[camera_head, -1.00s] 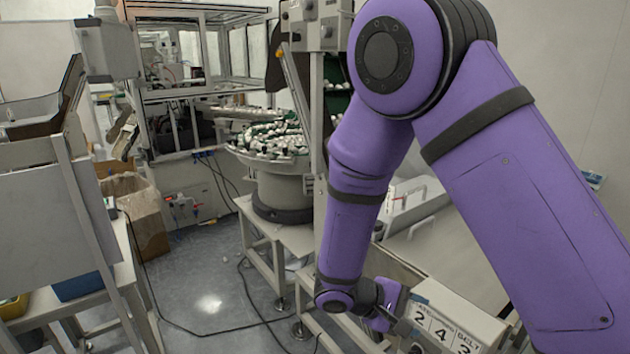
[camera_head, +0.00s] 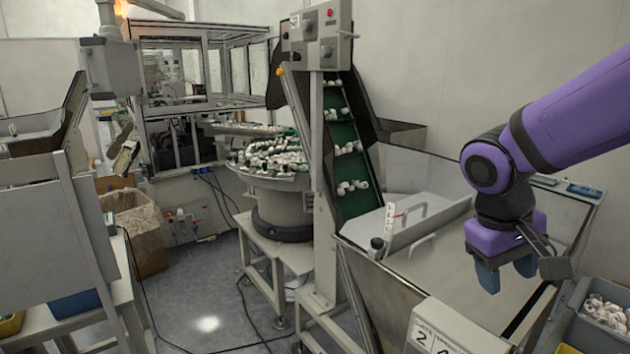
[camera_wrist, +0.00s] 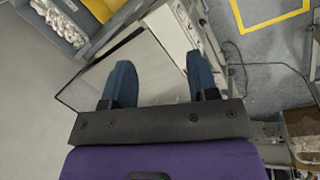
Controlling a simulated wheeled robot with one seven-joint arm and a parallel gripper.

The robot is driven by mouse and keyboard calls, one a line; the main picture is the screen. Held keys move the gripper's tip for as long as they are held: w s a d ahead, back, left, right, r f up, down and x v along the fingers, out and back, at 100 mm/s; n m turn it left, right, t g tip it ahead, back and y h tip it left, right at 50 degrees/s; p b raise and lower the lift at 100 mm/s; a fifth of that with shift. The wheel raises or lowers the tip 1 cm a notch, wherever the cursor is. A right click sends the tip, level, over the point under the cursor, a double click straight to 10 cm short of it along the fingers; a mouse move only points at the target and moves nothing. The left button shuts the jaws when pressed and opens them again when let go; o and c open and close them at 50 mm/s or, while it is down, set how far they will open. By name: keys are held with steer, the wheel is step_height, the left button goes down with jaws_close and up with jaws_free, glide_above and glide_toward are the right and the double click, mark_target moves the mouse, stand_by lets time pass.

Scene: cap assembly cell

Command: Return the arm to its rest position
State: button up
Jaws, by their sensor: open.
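My gripper (camera_head: 507,273) hangs from the purple arm at the right of the head view, above the metal hopper (camera_head: 452,275). Its two blue fingers point down and are apart, with nothing between them. In the wrist view my gripper (camera_wrist: 157,85) also shows open and empty, its fingers spread over the hopper's pale surface. The arm reaches in from the right edge of the head view, with its elbow out of frame.
A grey bin of white parts (camera_head: 605,312) stands at the lower right. A green conveyor (camera_head: 346,160) rises behind the hopper, beside a control box (camera_head: 322,36). A bowl feeder (camera_head: 283,190) stands at the centre. The floor (camera_head: 205,295) left of it is mostly clear.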

steer(key=s+d+r+m+t+y, duration=0.1)
steer(key=s+d+r+t+y, duration=0.1)
steer(key=s+r+t, duration=0.3)
steer(key=shift+s+r+m+t+y, duration=0.35)
steer(key=shift+s+r+y, duration=0.35)
steer(key=shift+s+r, duration=1.4)
steer(key=shift+d+f, duration=0.1)
stand_by(5.3)
